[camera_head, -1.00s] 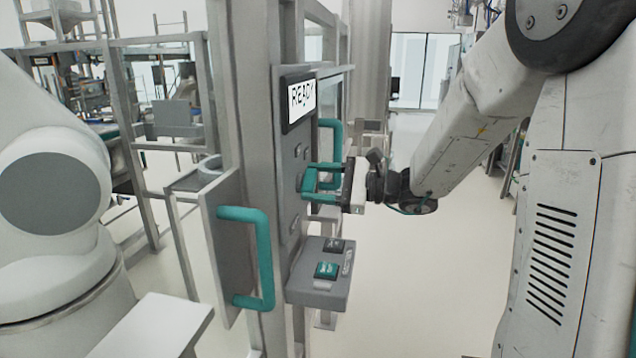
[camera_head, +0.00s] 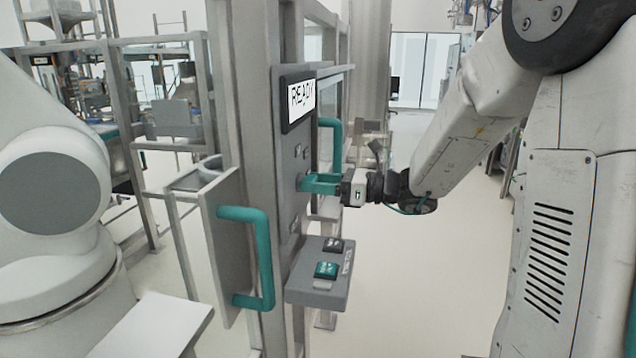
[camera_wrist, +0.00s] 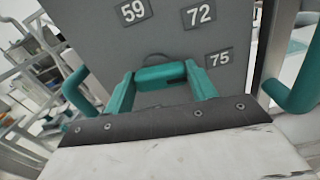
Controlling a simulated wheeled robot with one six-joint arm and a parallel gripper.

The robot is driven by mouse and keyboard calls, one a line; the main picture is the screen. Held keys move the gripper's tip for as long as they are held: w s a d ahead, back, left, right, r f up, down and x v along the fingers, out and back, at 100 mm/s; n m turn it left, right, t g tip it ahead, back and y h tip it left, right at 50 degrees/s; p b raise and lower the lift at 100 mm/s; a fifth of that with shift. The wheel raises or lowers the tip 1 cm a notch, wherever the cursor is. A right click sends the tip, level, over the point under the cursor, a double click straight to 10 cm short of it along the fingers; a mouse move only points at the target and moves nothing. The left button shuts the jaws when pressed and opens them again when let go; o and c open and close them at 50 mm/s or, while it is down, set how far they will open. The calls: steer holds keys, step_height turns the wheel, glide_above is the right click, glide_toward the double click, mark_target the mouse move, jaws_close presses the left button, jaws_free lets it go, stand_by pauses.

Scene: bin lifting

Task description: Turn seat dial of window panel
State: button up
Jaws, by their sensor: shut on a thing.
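The window panel (camera_head: 296,155) is a grey upright plate on a metal frame, with a screen reading "READY" at its top. My gripper (camera_head: 318,183) reaches it from the right, its teal fingers pointing at the panel face. In the wrist view, the seat dial (camera_wrist: 160,74) shows as a teal bar between the two fingertips, in front of a dark round edge. My gripper is shut on it. Number plates 59 (camera_wrist: 133,11), 72 (camera_wrist: 199,14) and 75 (camera_wrist: 220,57) sit around the dial. The dial is mostly hidden by the fingers in the head view.
A teal handle (camera_head: 262,255) stands out from the frame at the lower left, and another (camera_head: 336,140) is behind the panel. A grey button box (camera_head: 318,285) juts out below the dial. The floor to the right is clear.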

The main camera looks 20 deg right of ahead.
steer(key=shift+m, duration=0.4)
steer(key=o, duration=1)
steer(key=v, duration=0.7)
steer(key=shift+s+d, duration=0.2)
steer(key=shift+d, duration=0.2)
